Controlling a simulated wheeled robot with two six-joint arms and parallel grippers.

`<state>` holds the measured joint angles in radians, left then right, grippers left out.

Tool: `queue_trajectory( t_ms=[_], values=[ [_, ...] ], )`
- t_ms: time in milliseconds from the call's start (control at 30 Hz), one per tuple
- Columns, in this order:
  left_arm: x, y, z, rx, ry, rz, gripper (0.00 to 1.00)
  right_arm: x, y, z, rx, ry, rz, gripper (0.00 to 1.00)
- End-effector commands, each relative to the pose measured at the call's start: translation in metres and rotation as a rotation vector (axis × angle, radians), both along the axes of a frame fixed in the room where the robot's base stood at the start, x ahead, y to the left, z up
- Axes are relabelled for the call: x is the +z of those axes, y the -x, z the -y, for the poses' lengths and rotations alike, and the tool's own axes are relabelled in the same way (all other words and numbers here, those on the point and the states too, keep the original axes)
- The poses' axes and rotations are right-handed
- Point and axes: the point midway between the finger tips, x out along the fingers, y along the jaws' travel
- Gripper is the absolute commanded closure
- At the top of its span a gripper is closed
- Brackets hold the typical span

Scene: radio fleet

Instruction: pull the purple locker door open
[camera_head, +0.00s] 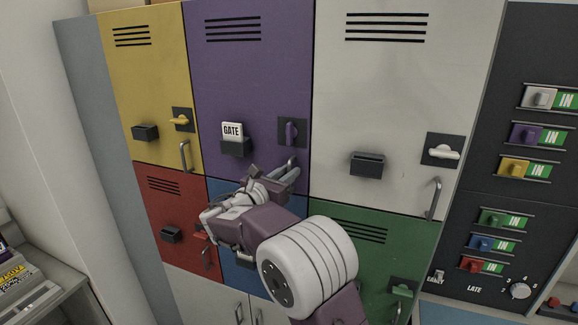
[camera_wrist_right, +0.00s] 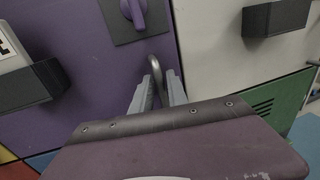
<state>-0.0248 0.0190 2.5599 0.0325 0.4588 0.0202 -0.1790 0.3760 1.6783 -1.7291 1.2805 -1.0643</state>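The purple locker door (camera_head: 248,85) is in the top row, between the yellow and white doors, and looks flush with them. Its purple latch knob (camera_head: 291,132) stands upright on a dark plate; it also shows in the wrist view (camera_wrist_right: 136,12). Its metal handle (camera_wrist_right: 154,68) is a curved bar below the knob. My right gripper (camera_wrist_right: 160,86) is at this handle, its two fingers apart on either side of the bar, with a gap visible. In the head view my right gripper (camera_head: 288,173) partly hides the handle. My left gripper is not in view.
A GATE card (camera_head: 232,130) sits in a dark holder on the purple door. Yellow (camera_head: 150,70), white (camera_head: 400,90), red (camera_head: 175,215) and green (camera_head: 370,245) doors surround it, with handles sticking out. A dark panel (camera_head: 530,60) with coloured knobs stands at right.

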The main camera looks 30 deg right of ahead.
Motion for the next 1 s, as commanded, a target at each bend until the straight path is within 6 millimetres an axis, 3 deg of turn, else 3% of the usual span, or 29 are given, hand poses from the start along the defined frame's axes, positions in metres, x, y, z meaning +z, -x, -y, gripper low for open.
queue_trajectory(
  t_ms=[300,367,400,1000],
  values=[
    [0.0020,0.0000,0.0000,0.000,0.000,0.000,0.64,-0.0007,-0.0025,0.0049,0.000,0.000,0.001,0.81],
    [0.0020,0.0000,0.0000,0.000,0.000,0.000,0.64,-0.0007,-0.0025,0.0049,0.000,0.000,0.001,0.97],
    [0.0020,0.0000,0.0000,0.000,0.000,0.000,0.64,-0.0007,-0.0025,0.0048,0.000,0.000,0.001,1.00],
    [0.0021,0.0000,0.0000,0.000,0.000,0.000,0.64,-0.0006,-0.0024,0.0047,0.000,-0.001,0.000,1.00]
  ],
)
